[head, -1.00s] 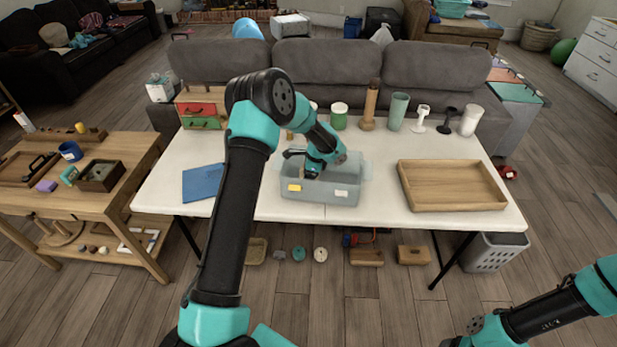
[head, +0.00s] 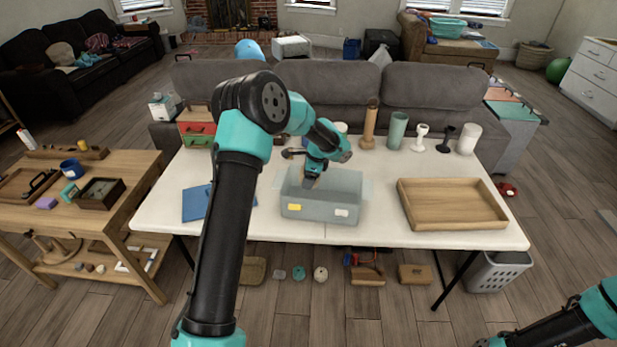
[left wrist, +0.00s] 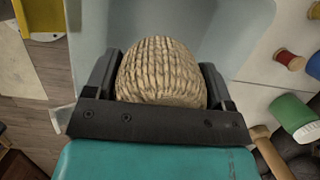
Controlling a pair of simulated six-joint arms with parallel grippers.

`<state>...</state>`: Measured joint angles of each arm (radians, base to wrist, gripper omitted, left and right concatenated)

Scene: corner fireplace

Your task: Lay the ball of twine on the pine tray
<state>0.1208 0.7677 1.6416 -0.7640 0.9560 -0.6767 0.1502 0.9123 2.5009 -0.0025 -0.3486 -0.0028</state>
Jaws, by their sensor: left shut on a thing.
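The ball of twine (left wrist: 160,70), tan and coarsely wound, sits between the two dark fingers of my left gripper (left wrist: 160,85) in the left wrist view. The gripper is shut on it. In the head view my left gripper (head: 310,181) points down over the grey-blue open bin (head: 318,209), near its upper rim; the twine is mostly hidden there. The pine tray (head: 452,212) lies empty at the right of the white table, apart from the bin. My right arm shows at the bottom right, but its gripper is out of the frame.
Along the table's back stand a wooden bottle shape (head: 370,128), a green cup (head: 397,130), a white candlestick (head: 421,137), a black one (head: 446,138) and a white cylinder (head: 468,139). A blue mat (head: 197,203) lies at left. Table between bin and tray is clear.

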